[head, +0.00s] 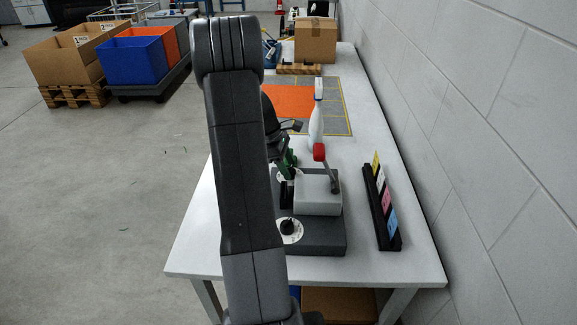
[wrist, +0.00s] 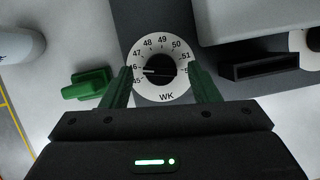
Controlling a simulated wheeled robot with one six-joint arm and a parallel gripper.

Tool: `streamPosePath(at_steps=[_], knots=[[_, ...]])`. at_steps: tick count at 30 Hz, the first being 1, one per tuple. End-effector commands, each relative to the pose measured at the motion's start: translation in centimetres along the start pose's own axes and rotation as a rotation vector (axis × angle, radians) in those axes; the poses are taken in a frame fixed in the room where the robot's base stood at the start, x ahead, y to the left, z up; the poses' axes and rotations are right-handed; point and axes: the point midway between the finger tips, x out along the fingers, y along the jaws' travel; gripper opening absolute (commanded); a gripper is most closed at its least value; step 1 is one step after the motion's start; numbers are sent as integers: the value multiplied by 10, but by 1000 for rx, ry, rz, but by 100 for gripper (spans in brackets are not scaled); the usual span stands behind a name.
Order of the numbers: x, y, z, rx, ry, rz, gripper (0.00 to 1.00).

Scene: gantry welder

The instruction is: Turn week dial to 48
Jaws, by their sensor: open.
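The week dial (wrist: 165,94) is a white disc marked WK, with numbers from about 45 to 51 legible around its rim. Its black knob (wrist: 160,70) has a white pointer line directed left, near 46; the exact mark is hard to read. My gripper (wrist: 160,72) is open, with one green finger on each side of the knob. The fingertips overlap the disc's left and right edges in the wrist view, and a gap shows between each finger and the knob. In the head view my gripper (head: 290,160) is over the device, and my arm and gripper hide the week dial.
A second dial (head: 291,230) sits at the front of the grey base (head: 320,240). A red-tipped lever (head: 320,152) rises beside the white block (head: 318,192). A white bottle (head: 316,125) stands behind, and a black card rack (head: 382,215) is at right.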

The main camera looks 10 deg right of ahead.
Motion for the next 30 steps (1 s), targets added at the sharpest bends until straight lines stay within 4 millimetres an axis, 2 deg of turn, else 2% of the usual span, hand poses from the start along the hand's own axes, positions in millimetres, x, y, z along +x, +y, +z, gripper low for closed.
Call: streamPosePath(at_steps=[4, 12, 14, 19, 30], knots=[[9, 0, 0, 0, 0, -1, 55], [10, 0, 0, 0, 1, 0, 55], [10, 0, 0, 0, 1, 0, 45], [10, 0, 0, 0, 1, 0, 12], [9, 0, 0, 47, 0, -20, 11]])
